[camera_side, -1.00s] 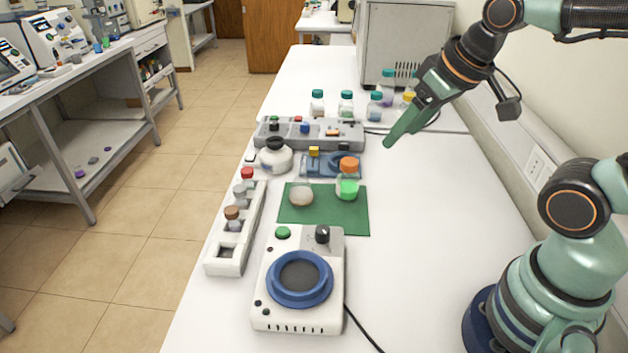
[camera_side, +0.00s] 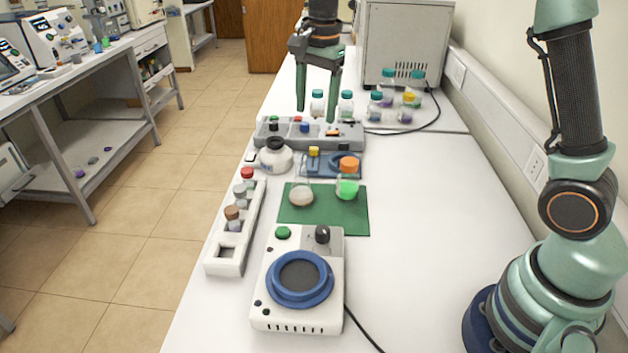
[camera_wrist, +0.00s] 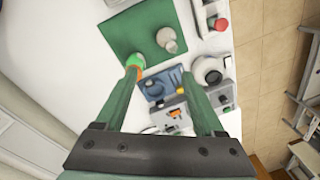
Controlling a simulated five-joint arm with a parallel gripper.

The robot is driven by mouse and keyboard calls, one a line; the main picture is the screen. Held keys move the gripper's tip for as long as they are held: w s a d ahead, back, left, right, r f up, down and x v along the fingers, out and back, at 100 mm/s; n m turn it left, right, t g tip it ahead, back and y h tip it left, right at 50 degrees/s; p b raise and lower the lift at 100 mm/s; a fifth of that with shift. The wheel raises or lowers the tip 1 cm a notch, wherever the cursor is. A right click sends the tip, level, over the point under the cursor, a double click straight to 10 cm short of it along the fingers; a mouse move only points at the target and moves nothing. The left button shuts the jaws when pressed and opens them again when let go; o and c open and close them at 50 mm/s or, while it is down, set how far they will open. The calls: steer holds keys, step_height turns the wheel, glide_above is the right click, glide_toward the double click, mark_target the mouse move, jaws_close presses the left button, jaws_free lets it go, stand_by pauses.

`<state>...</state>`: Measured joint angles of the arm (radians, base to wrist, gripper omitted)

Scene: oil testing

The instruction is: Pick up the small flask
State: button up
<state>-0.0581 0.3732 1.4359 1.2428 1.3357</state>
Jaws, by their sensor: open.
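The small flask (camera_side: 301,195) is a clear round-bottomed vessel with a narrow neck and pale contents. It stands upright on the left part of the green mat (camera_side: 325,226). In the wrist view the flask (camera_wrist: 170,42) is near the top middle, on the mat (camera_wrist: 120,30). My gripper (camera_side: 317,112) is open and empty, pointing down above the grey device behind the mat, well apart from the flask. In the wrist view my gripper's fingertips (camera_wrist: 160,77) lie below the flask in the picture, with one finger overlapping the orange-capped bottle.
A bottle of green liquid with an orange cap (camera_side: 348,180) stands right of the flask. A white rack of vials (camera_side: 228,262) is left of the mat, a stirrer (camera_side: 298,318) in front. A black-capped white bottle (camera_side: 276,160) and a blue stand (camera_side: 345,168) are behind.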

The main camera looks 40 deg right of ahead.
steer(key=w+f+m+g, duration=0.1)
steer(key=w+f+m, duration=0.2)
steer(key=f, duration=0.1)
glide_above(300, 164)
steer(key=f, duration=0.6)
steer(key=shift+s+d, duration=0.1)
steer(key=shift+s, duration=0.2)
steer(key=shift+w+f, duration=0.2)
steer(key=shift+f, duration=2.95)
jaws_close()
